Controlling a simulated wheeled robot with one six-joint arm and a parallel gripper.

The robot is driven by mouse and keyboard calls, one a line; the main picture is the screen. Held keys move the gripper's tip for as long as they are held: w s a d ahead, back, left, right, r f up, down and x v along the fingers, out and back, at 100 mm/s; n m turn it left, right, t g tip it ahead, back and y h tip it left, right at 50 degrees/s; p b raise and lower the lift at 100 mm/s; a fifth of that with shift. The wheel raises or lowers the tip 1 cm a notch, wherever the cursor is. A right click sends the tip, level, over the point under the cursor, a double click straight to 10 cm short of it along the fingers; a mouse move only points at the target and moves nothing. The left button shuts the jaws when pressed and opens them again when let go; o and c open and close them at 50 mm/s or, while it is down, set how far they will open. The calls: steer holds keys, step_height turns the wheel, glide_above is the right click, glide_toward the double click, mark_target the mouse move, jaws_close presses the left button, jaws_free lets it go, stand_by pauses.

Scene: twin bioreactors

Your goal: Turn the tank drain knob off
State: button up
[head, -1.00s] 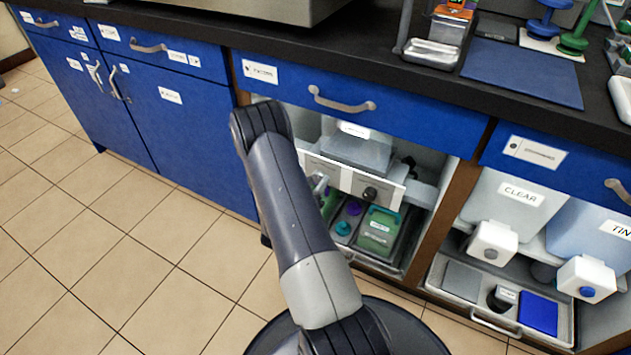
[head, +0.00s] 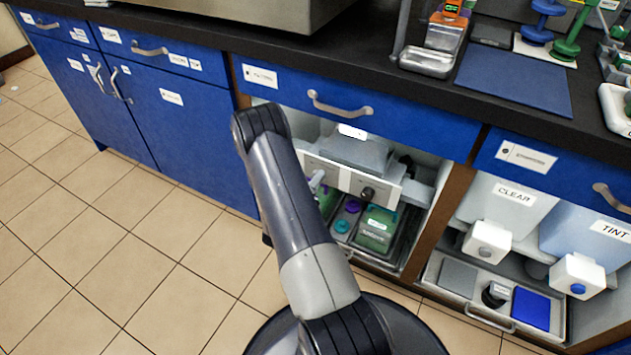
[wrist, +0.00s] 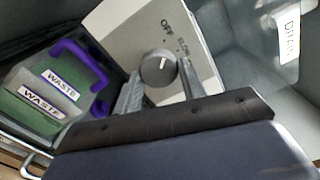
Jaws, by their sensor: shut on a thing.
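A dark round knob (wrist: 158,68) with a short white mark sits on a pale panel (wrist: 118,22). The words OFF and SLOW are printed near it, and its mark points roughly toward OFF. My gripper (wrist: 160,82) is shut on this knob, one finger on each side. In the head view the pale panel (head: 341,180) is inside the open cabinet, with a second dark knob (head: 367,193) uncovered at its right. My arm hides the panel's left part and most of the gripper there.
A waste container (wrist: 50,92) with a purple handle stands left of the knob in the wrist view. A green container (head: 377,229) sits in a tray below the panel. White dispensers (head: 487,241) stand in the right bay. The floor at left is clear.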

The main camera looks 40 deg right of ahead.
steer(key=shift+f+n, duration=0.1)
steer(key=shift+n, duration=0.4)
steer(key=o, duration=1)
steer(key=p+v, duration=0.2)
steer(key=v, duration=0.9)
steer(key=shift+p, duration=0.3)
steer(key=shift+w, duration=0.1)
steer(key=b+x, duration=0.2)
steer(key=x, duration=0.9)
